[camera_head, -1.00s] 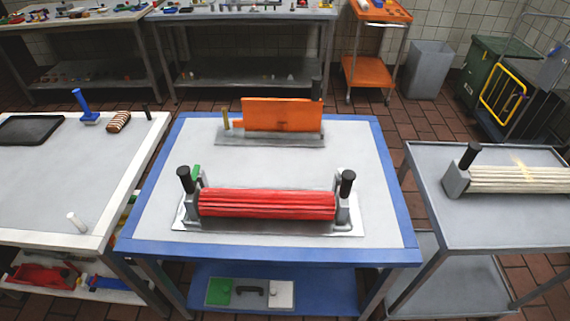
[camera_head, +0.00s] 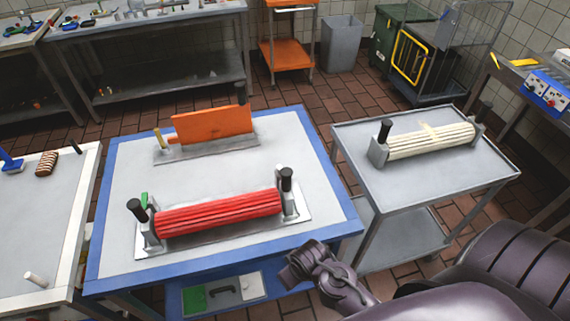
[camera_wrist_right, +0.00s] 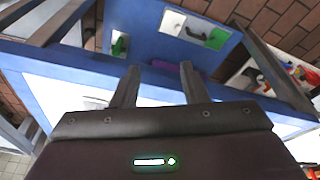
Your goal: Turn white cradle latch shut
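The white cradle is a grey holder with a cream ribbed roll (camera_head: 432,140) lying in it, on the grey cart at the right of the head view. A black-capped latch post (camera_head: 385,131) stands upright at its left end, and another black knob (camera_head: 484,111) shows at its right end. I cannot tell the latch's exact state from here. My right gripper (camera_head: 303,262) is near the front right corner of the blue-edged table, well apart from the cradle. In the right wrist view its two fingers (camera_wrist_right: 160,70) are spread with nothing between them. My left gripper is not in view.
A red roll (camera_head: 218,212) lies in a similar cradle on the blue-edged table (camera_head: 330,190). An orange block (camera_head: 212,124) stands behind it. The grey cart (camera_head: 360,118) has bare surface around the white cradle. A floor gap separates cart and table.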

